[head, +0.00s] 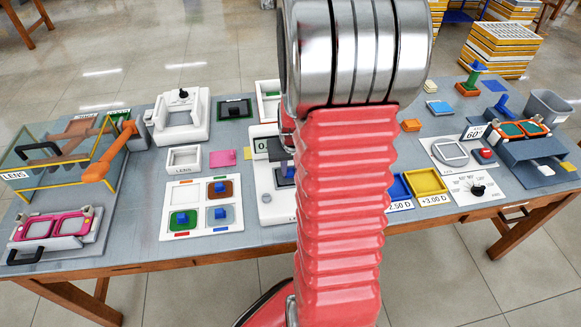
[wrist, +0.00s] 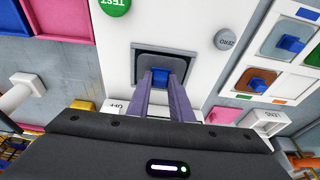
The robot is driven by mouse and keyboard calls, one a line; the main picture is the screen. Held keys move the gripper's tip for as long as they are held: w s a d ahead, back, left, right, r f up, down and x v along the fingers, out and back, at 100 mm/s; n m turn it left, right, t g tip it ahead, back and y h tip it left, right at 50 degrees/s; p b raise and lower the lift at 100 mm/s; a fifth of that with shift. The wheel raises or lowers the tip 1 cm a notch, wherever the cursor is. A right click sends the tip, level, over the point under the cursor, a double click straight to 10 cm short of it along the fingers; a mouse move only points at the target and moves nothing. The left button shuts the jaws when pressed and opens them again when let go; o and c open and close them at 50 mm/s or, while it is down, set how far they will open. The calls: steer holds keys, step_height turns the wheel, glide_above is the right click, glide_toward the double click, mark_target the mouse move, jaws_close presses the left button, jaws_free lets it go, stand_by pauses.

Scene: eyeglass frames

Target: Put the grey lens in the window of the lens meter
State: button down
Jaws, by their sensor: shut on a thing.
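My gripper (wrist: 161,84) is shut on the blue knob (wrist: 160,74) of the grey lens (wrist: 163,61), seen in the wrist view. The lens is over the dark square window (wrist: 192,52) of the white lens meter (wrist: 172,20), roughly lined up with it. I cannot tell whether the lens rests in the window or is just above it. The fingers cover its near edge. In the head view my red arm hides much of the lens meter (head: 278,209) and most of my gripper.
In the head view a white tray (head: 201,203) left of the meter holds brown, green and grey-blue lenses with blue knobs. A white LENS box (head: 184,159) stands behind it. Blue and yellow bins (head: 425,182) lie to the right. A green TEST button (wrist: 115,4) is on the meter.

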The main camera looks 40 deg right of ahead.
steer(key=shift+f, duration=0.2)
steer(key=c, duration=1.5)
jaws_free()
steer(key=shift+v, duration=6.85)
steer(key=s+a+r+n+t, duration=0.1)
steer(key=s+a+r+n, duration=0.1)
steer(key=a, duration=0.6)
steer(key=s+a+r+n+t+y, duration=0.1)
steer(key=a+r, duration=0.3)
steer(key=a, duration=0.5)
steer(key=s+a+r+n+t, duration=0.1)
steer(key=s+a+r+n, duration=0.2)
steer(key=a, duration=0.6)
steer(key=shift+s+a+r+n+y, duration=0.3)
steer(key=shift+s+n+y, duration=0.1)
steer(key=shift+s, duration=0.1)
